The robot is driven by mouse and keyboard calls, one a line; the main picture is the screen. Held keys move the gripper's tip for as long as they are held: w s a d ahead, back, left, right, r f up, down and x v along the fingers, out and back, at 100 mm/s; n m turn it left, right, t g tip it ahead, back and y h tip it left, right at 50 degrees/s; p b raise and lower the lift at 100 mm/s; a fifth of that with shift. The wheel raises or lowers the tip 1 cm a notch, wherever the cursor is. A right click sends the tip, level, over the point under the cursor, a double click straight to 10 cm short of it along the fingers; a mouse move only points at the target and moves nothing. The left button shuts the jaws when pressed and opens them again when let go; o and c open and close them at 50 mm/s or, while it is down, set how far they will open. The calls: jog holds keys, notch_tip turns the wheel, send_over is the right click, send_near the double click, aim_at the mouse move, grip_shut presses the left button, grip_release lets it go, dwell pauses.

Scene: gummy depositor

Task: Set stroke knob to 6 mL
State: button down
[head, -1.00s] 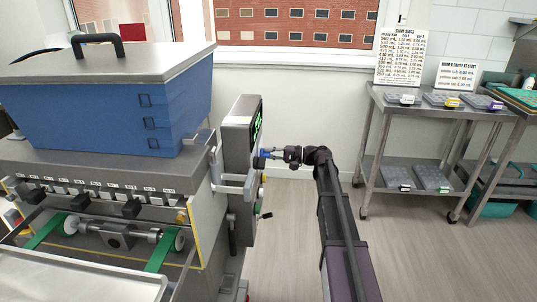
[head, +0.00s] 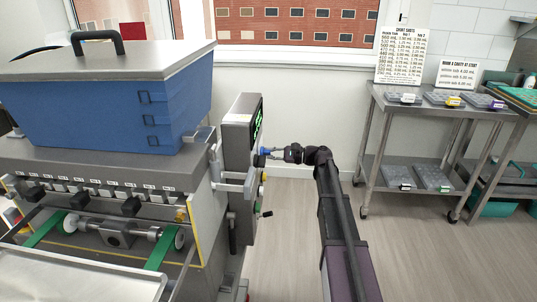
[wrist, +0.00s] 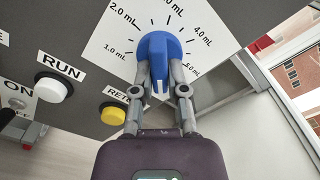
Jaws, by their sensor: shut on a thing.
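The blue stroke knob (wrist: 159,45) stands in the middle of a white dial plate (wrist: 112,42) in the wrist view. Labels from 1.0 mL to 5.0 mL show around it; the top ones are cut off by the frame edge. A white mark shows on the knob's lower side, between the fingers. My gripper (wrist: 160,74) has one finger on each side of the knob and is shut on it. In the head view, my gripper (head: 273,152) meets the side of the grey control box (head: 238,135); the knob is small there.
A white RUN button (wrist: 53,87) and a yellow button (wrist: 113,113) sit close to my left finger in the wrist view. A blue hopper (head: 105,105) tops the machine. A steel table (head: 425,105) with trays stands right, with clear floor between.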

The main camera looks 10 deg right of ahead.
jog(key=shift+w, duration=0.1)
dwell(0.3)
jog(key=c, duration=0.7)
grip_release()
jog(key=shift+o, duration=0.2)
jog(key=shift+d, duration=0.1)
jog(key=v, duration=1.2)
